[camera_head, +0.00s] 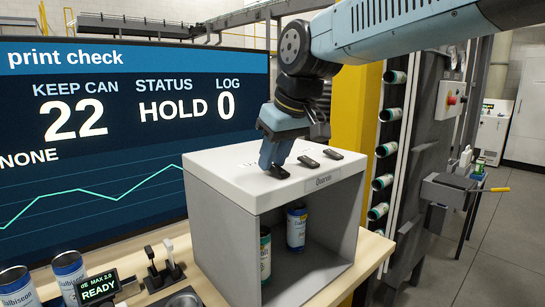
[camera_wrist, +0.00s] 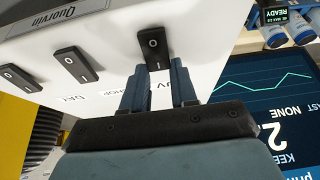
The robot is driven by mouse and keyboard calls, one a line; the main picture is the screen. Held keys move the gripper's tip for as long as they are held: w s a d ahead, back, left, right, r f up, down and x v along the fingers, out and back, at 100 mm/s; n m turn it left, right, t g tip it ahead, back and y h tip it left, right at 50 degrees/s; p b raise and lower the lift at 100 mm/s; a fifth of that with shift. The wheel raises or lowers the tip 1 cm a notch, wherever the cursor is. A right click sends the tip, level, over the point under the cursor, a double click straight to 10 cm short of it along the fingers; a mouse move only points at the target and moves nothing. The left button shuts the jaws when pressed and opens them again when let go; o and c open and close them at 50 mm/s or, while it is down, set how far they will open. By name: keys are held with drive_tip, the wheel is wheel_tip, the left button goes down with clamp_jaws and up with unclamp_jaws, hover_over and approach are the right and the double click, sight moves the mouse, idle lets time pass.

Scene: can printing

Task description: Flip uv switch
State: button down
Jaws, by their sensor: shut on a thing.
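The uv switch (camera_wrist: 153,48) is a black rocker on the white top of a box labelled Quorvin (camera_head: 240,177), with "UV" printed near it in the wrist view. My gripper (camera_wrist: 158,72) points down at that top, with one finger on each side of the switch's near end, shut on it. In the head view my gripper (camera_head: 274,166) reaches the box top at the leftmost of three rockers. Its fingers partly hide that switch. Two similar black switches (camera_wrist: 75,65) (camera_wrist: 18,78) lie beside it, outside the fingers; one is labelled "DAY".
The box is open in front, with cans (camera_head: 297,227) inside. A READY display (camera_head: 98,287), small levers (camera_head: 163,268) and more cans (camera_head: 70,275) stand on the wooden table at lower left. A large print check screen (camera_head: 130,130) stands behind. A can rack (camera_head: 388,145) is at right.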

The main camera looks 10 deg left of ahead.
drive_tip(key=shift+d, duration=0.1)
idle(0.3)
drive_tip(key=c, duration=0.9)
unclamp_jaws()
drive_tip(key=v, duration=1.3)
drive_tip(key=shift+s+d+r, duration=0.2)
drive_tip(key=shift+s+r, duration=0.05)
drive_tip(key=s+d+f+m+h, duration=0.1)
drive_tip(key=s+d+f+m, duration=0.1)
drive_tip(key=d+f, duration=0.5)
drive_tip(key=s+d+f+m+t+h, duration=0.1)
drive_tip(key=d+f+m, duration=0.3)
drive_tip(key=d+f, duration=0.4)
drive_tip(key=s+d+f+m+t+h, duration=0.1)
drive_tip(key=s+d+f+m, duration=0.2)
drive_tip(key=d+f, duration=0.4)
drive_tip(key=shift+s+d+f+m+h, duration=0.1)
drive_tip(key=shift+d+h, duration=0.05)
drive_tip(key=shift+d, duration=0.55)
drive_tip(key=shift+s+d+f+m+h, duration=0.1)
drive_tip(key=shift+d, duration=0.65)
drive_tip(key=shift+s+d+f+m+h, duration=0.1)
drive_tip(key=shift+s+d+h, duration=0.05)
drive_tip(key=shift+d, duration=0.55)
